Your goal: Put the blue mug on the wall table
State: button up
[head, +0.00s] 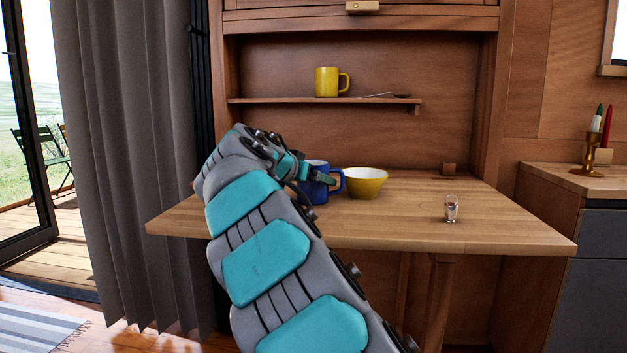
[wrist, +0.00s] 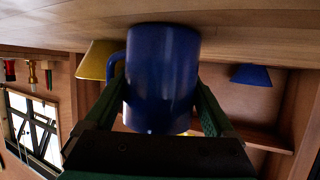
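The blue mug (head: 319,194) is at the wall table (head: 390,222), on its left half, just left of a yellow bowl (head: 365,183). My gripper (head: 318,179) reaches it from the left, and its fingers partly cover the mug. In the wrist view, which is upside down, the mug (wrist: 163,75) sits between my two fingers, which appear to press on its sides. Its base is at the tabletop (wrist: 215,38); I cannot tell whether it touches or hovers slightly. Its handle points toward the yellow bowl.
A small glass (head: 452,208) stands on the table's right part. A blue bowl-like object (wrist: 251,75) shows in the wrist view. A shelf (head: 300,100) above holds a yellow mug (head: 331,82). A counter (head: 585,180) with candles is at right. The table's front middle is clear.

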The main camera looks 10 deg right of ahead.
jog(key=shift+o, duration=0.7)
jog(key=shift+r, duration=0.15)
jog(key=shift+s+a+r, duration=0.1)
jog(key=v, duration=1.1)
jog(key=shift+s+a+p, duration=0.25)
jog(key=shift+s+p, duration=0.05)
jog(key=shift+p, duration=0.15)
